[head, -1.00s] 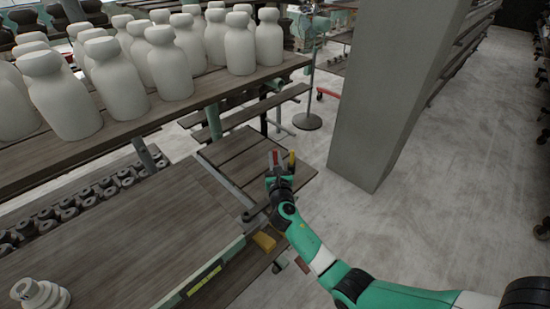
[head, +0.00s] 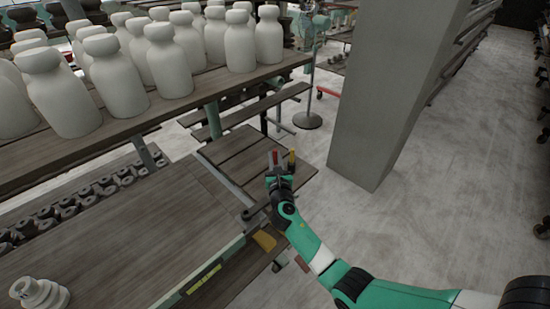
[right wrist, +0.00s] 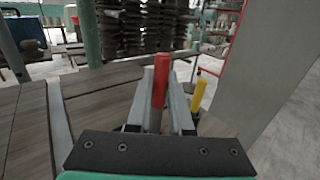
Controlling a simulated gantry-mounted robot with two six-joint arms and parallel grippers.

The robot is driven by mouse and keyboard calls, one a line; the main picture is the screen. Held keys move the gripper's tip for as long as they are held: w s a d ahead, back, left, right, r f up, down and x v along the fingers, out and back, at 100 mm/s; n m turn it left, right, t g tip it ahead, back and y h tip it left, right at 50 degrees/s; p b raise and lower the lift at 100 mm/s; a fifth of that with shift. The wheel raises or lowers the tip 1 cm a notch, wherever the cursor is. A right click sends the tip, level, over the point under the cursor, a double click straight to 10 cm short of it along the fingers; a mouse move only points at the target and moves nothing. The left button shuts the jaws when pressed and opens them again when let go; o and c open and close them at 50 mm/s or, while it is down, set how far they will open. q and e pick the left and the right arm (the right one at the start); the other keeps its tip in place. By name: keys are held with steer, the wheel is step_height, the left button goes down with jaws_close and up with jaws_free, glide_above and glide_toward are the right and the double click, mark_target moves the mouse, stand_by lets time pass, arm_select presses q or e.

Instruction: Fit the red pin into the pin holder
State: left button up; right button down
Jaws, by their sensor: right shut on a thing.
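The red pin (right wrist: 161,82) stands about upright between the fingers of my right gripper (right wrist: 168,108) in the right wrist view. Its top is red and its lower part is grey. In the head view the pin (head: 276,157) shows as a small red tip at the end of the right arm. My right gripper (head: 279,172) is shut on it, over the small wooden table. A yellow upright piece (right wrist: 198,97) stands just right of the right finger. I cannot make out the pin holder; the gripper may hide it. My left gripper is not in view.
A bench (head: 120,235) lies left of the small table (head: 235,150). White bottles (head: 175,55) crowd the shelf (head: 150,115) at the upper left. A grey column (head: 395,90) rises to the right. A yellow block (head: 264,240) sits by the arm. The floor at right is clear.

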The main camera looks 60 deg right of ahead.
steer(key=shift+f+b, duration=2.25)
steer(key=shift+f, duration=0.3)
steer(key=c, duration=0.7)
jaws_free()
steer(key=shift+c, duration=0.2)
steer(key=shift+s+a+r+p, duration=0.1)
steer(key=shift+a+p, duration=0.15)
steer(key=shift+p, duration=0.05)
steer(key=p+v, duration=0.3)
steer(key=v, duration=0.8)
